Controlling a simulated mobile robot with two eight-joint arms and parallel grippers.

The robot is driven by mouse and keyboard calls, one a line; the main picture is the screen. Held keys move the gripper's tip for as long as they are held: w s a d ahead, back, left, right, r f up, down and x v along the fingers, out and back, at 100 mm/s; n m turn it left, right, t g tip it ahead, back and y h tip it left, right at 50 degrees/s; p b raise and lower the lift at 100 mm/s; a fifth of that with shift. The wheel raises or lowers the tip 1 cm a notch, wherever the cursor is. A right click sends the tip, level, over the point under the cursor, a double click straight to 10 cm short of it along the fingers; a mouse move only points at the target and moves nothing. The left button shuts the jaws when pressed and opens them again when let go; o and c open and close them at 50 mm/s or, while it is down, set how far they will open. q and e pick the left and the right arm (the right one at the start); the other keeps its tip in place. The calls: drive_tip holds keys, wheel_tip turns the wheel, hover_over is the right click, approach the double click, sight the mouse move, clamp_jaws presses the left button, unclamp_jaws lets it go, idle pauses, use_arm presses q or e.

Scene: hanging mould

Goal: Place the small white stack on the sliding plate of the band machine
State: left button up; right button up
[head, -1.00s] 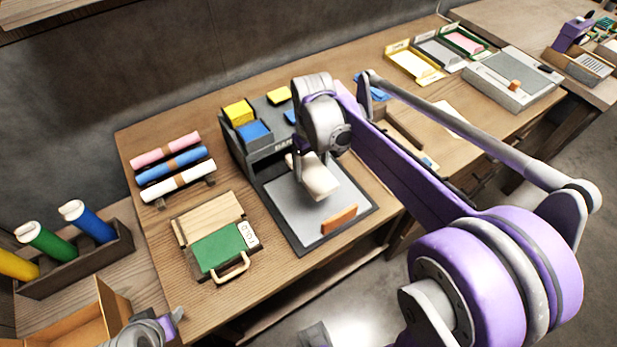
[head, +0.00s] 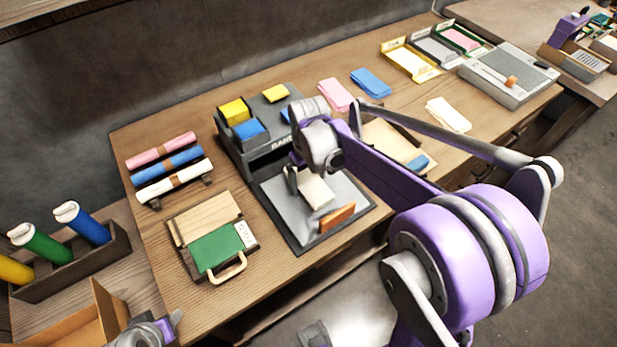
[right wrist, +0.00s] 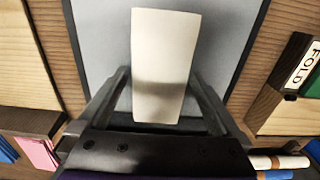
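The small white stack (head: 315,190) is at the grey sliding plate (head: 275,207) of the band machine (head: 253,150), low over it or resting on it; I cannot tell which. My right gripper (head: 302,176) has its fingers on either side of the stack and appears shut on it. In the right wrist view the stack (right wrist: 166,55) reaches between the two fingertips (right wrist: 162,75), its near end shaded. My left gripper (head: 172,322) shows only partly at the bottom left, and its opening is unclear.
An orange block (head: 337,218) stands at the plate's front edge. A green folding device (head: 217,248) and rolls in pink, blue and white (head: 175,182) lie to the left. Pink (head: 336,95), blue (head: 371,82) and cream (head: 449,114) stacks lie to the right.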

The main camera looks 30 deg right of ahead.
sight(308, 182)
use_arm(q)
drive_tip(key=shift+r, duration=0.2)
use_arm(e)
drive_tip(key=shift+r, duration=0.5)
use_arm(q)
drive_tip(key=shift+w+r+p, duration=0.2)
drive_tip(key=shift+r+p, duration=0.35)
drive_tip(key=shift+p, duration=0.1)
use_arm(e)
wheel_tip(308, 182, up, 11)
drive_tip(key=shift+r, duration=0.2)
